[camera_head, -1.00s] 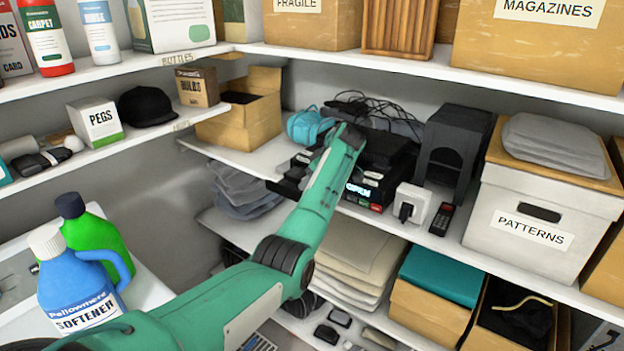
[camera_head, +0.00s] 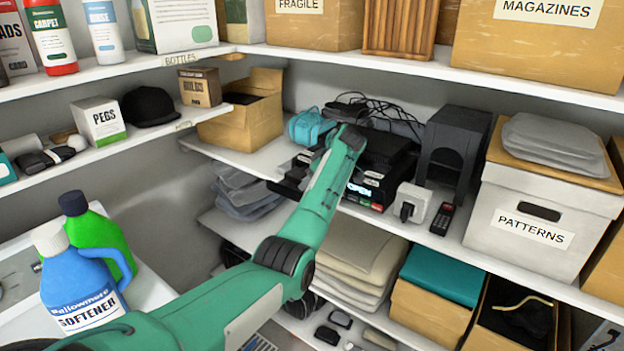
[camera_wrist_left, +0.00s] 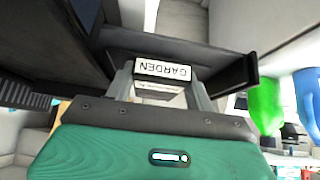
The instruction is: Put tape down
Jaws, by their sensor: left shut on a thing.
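My left gripper (camera_wrist_left: 160,88) is shut on the tape (camera_wrist_left: 163,70), a dark cassette with a white label reading GARDEN, upside down in the left wrist view. Its fingers lie on both sides of the label. A broad dark surface lies beyond it; I cannot tell where the tape ends. In the head view my green left arm reaches onto the middle shelf (camera_head: 250,160), beside a black player (camera_head: 385,172) with a lit display. My wrist hides part of that spot, so contact between tape and shelf cannot be told. My right gripper is not in view.
A white plug adapter (camera_head: 412,203), a remote (camera_head: 441,218) and a dark stand (camera_head: 452,145) are right of the player. A teal bag (camera_head: 308,127), cables (camera_head: 368,108) and an open carton (camera_head: 243,118) are behind and left. An upper shelf (camera_head: 400,65) hangs above.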

